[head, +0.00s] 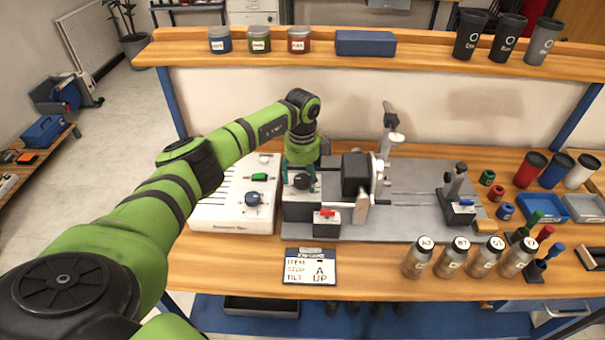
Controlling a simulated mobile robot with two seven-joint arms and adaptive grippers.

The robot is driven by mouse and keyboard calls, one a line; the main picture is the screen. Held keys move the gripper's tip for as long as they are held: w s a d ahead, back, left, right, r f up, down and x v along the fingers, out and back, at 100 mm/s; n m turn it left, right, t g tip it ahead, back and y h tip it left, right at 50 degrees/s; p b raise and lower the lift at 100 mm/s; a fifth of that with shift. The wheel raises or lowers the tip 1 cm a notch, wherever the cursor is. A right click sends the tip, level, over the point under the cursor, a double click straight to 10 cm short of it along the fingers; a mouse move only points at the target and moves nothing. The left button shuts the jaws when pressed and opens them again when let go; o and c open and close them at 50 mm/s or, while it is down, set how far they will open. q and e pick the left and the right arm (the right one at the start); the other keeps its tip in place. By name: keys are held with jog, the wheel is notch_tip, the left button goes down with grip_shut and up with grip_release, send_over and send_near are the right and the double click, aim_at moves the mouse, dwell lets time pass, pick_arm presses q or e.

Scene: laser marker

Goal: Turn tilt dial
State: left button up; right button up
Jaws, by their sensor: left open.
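My left gripper (299,178) comes down from above at the grey marking machine (420,212). Its fingers are open, one on each side of a dark round knob (303,181) on the machine's left block. I cannot tell whether the fingers touch the knob. No label on it is readable, so I cannot tell if it is the tilt dial. A white control box (218,213) to the left carries a blue knob (254,198) and a green switch (259,177). A sign (310,267) in front reads item, stop A, tilt up. My right gripper is out of view.
A small block with a red switch (326,213) stands just in front of the knob. A black block (355,174) rises close on the right. Several labelled bottles (452,258) line the front right. A shelf (430,45) with jars and cups runs along the back.

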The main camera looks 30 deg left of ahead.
pick_arm(q)
jog(key=shift+f, duration=0.1)
jog(key=shift+c, duration=0.4)
jog(key=c, duration=1.1)
